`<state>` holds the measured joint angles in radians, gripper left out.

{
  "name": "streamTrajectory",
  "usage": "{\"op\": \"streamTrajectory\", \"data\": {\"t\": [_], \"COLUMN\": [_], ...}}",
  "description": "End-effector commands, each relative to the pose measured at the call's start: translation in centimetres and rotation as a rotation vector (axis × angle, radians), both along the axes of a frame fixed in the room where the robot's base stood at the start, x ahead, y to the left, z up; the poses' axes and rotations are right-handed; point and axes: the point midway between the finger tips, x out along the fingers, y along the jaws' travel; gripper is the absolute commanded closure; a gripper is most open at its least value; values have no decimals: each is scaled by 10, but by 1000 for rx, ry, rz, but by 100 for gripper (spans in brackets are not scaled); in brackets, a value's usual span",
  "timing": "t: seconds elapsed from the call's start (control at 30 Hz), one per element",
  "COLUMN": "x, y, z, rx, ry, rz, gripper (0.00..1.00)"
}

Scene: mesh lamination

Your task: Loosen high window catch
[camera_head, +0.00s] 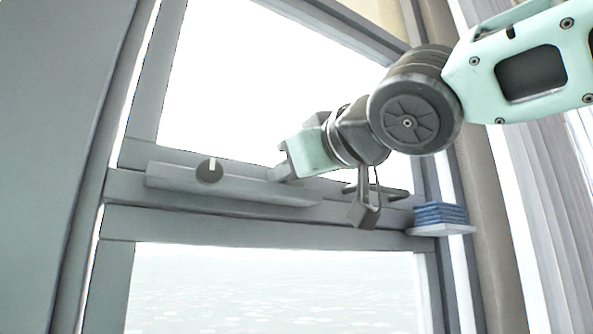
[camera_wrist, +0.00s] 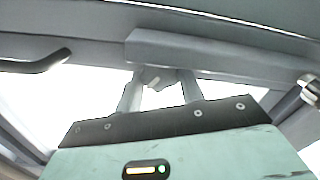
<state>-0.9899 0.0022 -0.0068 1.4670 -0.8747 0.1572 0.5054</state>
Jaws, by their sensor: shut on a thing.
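My gripper (camera_head: 280,165) reaches in from the upper right, its fingertips at the right part of a long grey bar (camera_head: 240,187) on the window's crossrail. In the wrist view my gripper (camera_wrist: 156,76) is shut on a small pale-grey piece (camera_wrist: 153,83), which I take for the window catch. The fingers hide most of it, and its turn cannot be told. The head view does not show the held piece clearly.
A round dark knob (camera_head: 209,171) with a white mark sits left of my gripper on the bar. A dark handle (camera_head: 388,193) lies along the rail to the right. A blue stack (camera_head: 440,214) stands on a small white shelf (camera_head: 441,230) at right.

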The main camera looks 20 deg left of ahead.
Motion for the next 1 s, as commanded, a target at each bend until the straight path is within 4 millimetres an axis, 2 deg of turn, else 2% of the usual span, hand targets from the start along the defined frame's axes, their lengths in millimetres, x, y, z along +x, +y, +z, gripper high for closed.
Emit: {"op": "streamTrajectory", "data": {"t": [0.67,0.7,0.73,0.77,1.0], "x": [0,0,0,0,0], "y": [0,0,0,0,0], "z": [0,0,0,0,0], "rx": [-44,-44,-44,-44,-44], "ry": [-50,-50,-50,-50,-51], "rz": [0,0,0,0,0], "gripper": [85,51,42,40,40]}}
